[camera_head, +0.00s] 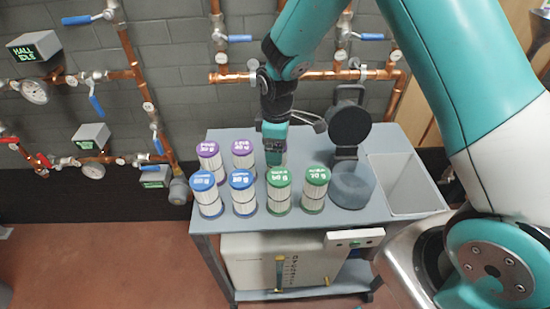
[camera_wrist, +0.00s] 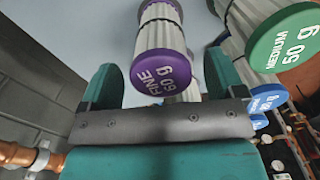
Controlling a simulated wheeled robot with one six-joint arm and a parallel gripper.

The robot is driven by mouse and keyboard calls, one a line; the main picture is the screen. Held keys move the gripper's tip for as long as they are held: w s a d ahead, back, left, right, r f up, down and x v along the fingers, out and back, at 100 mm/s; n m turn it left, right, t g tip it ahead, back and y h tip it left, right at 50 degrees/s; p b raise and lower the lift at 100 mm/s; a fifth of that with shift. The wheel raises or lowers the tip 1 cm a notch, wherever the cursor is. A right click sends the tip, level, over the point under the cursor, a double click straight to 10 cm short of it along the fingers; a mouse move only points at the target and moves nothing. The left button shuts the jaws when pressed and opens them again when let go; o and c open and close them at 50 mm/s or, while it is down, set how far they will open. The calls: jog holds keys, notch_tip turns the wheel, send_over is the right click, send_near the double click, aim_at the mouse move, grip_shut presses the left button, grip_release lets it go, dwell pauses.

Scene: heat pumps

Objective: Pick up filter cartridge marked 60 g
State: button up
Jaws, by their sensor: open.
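A white pleated cartridge with a purple cap marked "FINE 60 g" (camera_wrist: 158,70) is in the middle of the wrist view. My gripper (camera_wrist: 160,82) is open, with one teal finger on each side of this cartridge. I cannot tell whether either finger touches it. In the head view my gripper (camera_head: 273,148) points down at the back row on the cart. It hides most of a purple-capped cartridge (camera_head: 284,158) there. Two other purple-capped cartridges, one at the left (camera_head: 209,163) and one in the middle (camera_head: 243,160), stand beside it, their labels too small to read.
Blue-capped cartridges (camera_head: 207,198) and green-capped cartridges (camera_head: 280,196) form the front row. A green one marked "MEDIUM 50 g" (camera_wrist: 285,38) is close right in the wrist view. A dark round device (camera_head: 349,124), grey cup (camera_head: 352,186) and grey bin (camera_head: 405,185) stand to the right. Copper pipes (camera_head: 310,75) run behind.

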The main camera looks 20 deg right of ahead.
jog(key=shift+f, duration=1.15)
jog(key=c, duration=1)
jog(key=shift+c, duration=0.4)
jog(key=shift+r, duration=0.15)
